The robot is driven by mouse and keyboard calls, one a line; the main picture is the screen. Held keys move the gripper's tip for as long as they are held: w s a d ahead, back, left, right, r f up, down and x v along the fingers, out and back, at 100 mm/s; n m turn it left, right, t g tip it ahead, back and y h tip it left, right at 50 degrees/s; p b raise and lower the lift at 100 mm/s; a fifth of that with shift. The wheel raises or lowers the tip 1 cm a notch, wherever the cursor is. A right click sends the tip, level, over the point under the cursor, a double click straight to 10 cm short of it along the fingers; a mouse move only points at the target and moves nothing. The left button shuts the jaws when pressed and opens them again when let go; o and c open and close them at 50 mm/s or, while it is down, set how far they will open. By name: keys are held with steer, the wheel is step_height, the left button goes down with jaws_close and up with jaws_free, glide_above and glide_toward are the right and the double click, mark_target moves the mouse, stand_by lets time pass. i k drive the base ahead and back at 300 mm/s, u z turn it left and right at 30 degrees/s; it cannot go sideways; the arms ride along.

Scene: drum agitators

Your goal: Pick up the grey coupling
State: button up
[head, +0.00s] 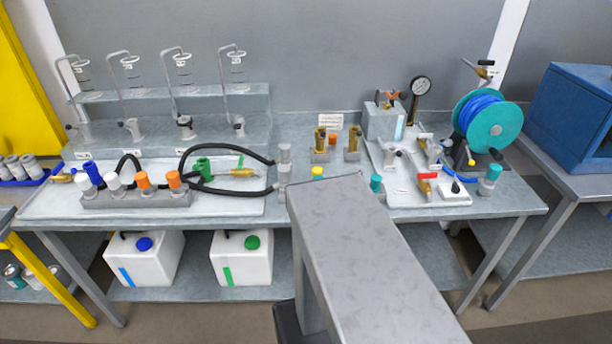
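A grey coupling (284,153) stands on the table, just right of the white board with the hoses. More grey cylindrical pieces (284,172) stand directly in front of it, close together. I cannot tell which are separate parts. My grey arm link fills the lower middle of the view, just right of and in front of these pieces, and may hide part of the table. My gripper is not in view.
Left, a rack (135,198) holds white and orange couplings; a black hose (222,152) lies behind it. Brass fittings (320,138) stand behind the arm. Right are a valve board (405,195), gauge (420,87) and blue hose reel (488,120). White drums (241,257) sit below.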

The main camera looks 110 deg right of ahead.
mark_target(284, 170)
steer(key=z, duration=0.2)
steer(key=k, duration=0.9)
steer(key=z, duration=0.35)
